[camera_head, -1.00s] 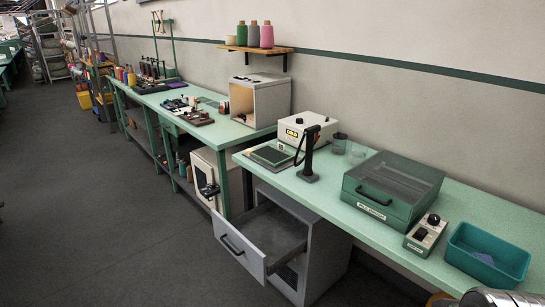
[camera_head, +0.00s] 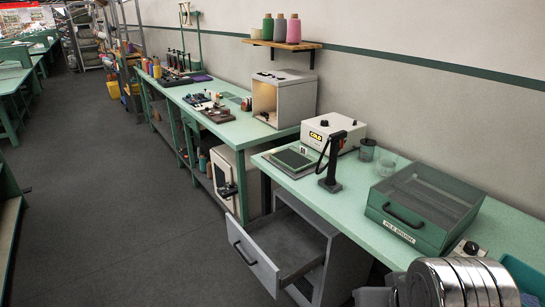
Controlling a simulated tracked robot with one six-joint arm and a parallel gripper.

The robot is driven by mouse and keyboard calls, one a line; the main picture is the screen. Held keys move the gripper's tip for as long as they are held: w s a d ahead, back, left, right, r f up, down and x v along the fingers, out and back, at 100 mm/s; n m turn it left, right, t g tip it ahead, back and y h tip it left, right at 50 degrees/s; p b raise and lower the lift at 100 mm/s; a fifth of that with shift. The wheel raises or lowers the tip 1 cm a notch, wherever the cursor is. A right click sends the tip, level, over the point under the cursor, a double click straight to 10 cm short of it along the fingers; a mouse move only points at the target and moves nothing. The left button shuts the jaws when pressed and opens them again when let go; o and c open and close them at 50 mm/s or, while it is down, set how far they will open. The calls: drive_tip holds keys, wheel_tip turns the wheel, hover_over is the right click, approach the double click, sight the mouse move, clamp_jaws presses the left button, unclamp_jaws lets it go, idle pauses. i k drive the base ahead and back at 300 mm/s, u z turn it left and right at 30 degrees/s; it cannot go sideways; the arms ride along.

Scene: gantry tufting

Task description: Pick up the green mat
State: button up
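A flat green mat (camera_head: 231,98) seems to lie on the far bench, left of the white open-fronted box. It is small at this distance, and its edges are hard to make out. Another flat piece, a dark-framed pad with a green-grey face (camera_head: 294,159), lies at the left end of the near bench, beside a black upright handle tool (camera_head: 331,163). I cannot tell for sure which of the two is the green mat. My gripper is out of view; only a silver part of my arm shows at the lower right.
The near bench (camera_head: 365,213) carries a white box with a dial (camera_head: 333,131), cups and a green lidded case (camera_head: 426,203). A grey drawer (camera_head: 276,254) stands open below, jutting into the aisle. The dark floor (camera_head: 90,190) at left is clear.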

sight(295, 159)
drive_tip(key=u, duration=0.4)
drive_tip(key=i, duration=0.55)
drive_tip(key=u, duration=0.95)
drive_tip(key=i, duration=2.1)
drive_tip(key=z, duration=0.25)
drive_tip(key=i, duration=0.7)
drive_tip(key=z, duration=0.5)
drive_tip(key=i, duration=0.65)
drive_tip(key=z, duration=0.3)
